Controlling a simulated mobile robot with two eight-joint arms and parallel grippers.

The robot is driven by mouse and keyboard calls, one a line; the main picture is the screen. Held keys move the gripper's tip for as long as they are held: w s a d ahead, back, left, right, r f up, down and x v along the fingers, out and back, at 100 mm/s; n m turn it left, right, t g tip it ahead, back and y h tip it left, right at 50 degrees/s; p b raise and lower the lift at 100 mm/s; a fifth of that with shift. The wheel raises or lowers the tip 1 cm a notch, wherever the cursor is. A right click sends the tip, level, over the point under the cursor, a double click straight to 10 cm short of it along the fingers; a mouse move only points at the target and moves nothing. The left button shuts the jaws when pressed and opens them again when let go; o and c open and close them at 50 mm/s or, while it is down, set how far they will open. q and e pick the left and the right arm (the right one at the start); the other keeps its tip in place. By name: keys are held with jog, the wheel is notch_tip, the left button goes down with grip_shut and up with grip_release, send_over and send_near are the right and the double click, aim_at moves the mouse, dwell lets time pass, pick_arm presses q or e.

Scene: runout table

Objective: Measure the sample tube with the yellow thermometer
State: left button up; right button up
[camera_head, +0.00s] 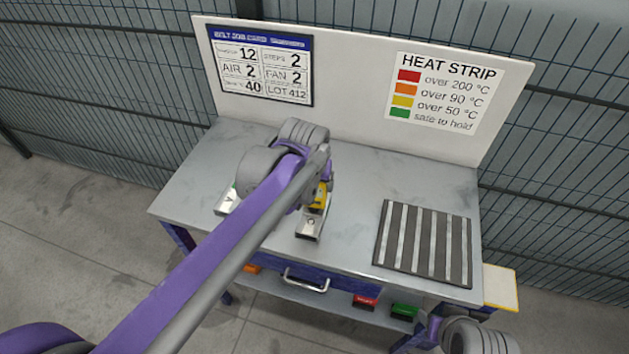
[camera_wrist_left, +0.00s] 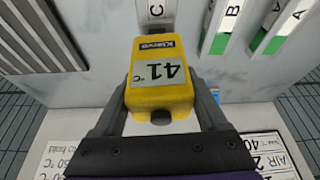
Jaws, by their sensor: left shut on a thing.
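The yellow thermometer (camera_wrist_left: 162,100) is between the fingers of my left gripper (camera_wrist_left: 160,115), which is shut on it. Its display appears to read 41 °C. In the head view a little of the yellow thermometer (camera_head: 320,196) shows under my left wrist, above a silver holder (camera_head: 309,226) on the table. In the left wrist view a plate marked C (camera_wrist_left: 155,12) lies just beyond the thermometer. Plates marked B (camera_wrist_left: 230,15) and A (camera_wrist_left: 290,22) stand to its right. I cannot make out the sample tube or the thermometer's tip.
A dark striped mat (camera_head: 424,242) lies on the right of the grey table (camera_head: 370,185). A backboard with a job card (camera_head: 262,66) and heat strip chart (camera_head: 447,92) stands behind. Red (camera_head: 365,302) and green (camera_head: 404,311) items sit below. The middle back of the tabletop is clear.

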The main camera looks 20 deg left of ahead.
pick_arm(q)
jog(key=shift+f, duration=0.5)
pick_arm(e)
jog(key=shift+f, duration=0.35)
dwell(0.5)
dwell(1.1)
jog(key=shift+r, duration=0.1)
pick_arm(q)
jog(key=shift+w+r+p, duration=0.1)
jog(key=shift+r+p, duration=1.85)
jog(key=shift+r, duration=1.6)
jog(key=shift+f, duration=0.1)
pick_arm(e)
notch_tip(320, 180, up, 6)
jog(key=w, duration=0.2)
jog(key=shift+s+f, duration=0.15)
jog(key=shift+f, duration=0.1)
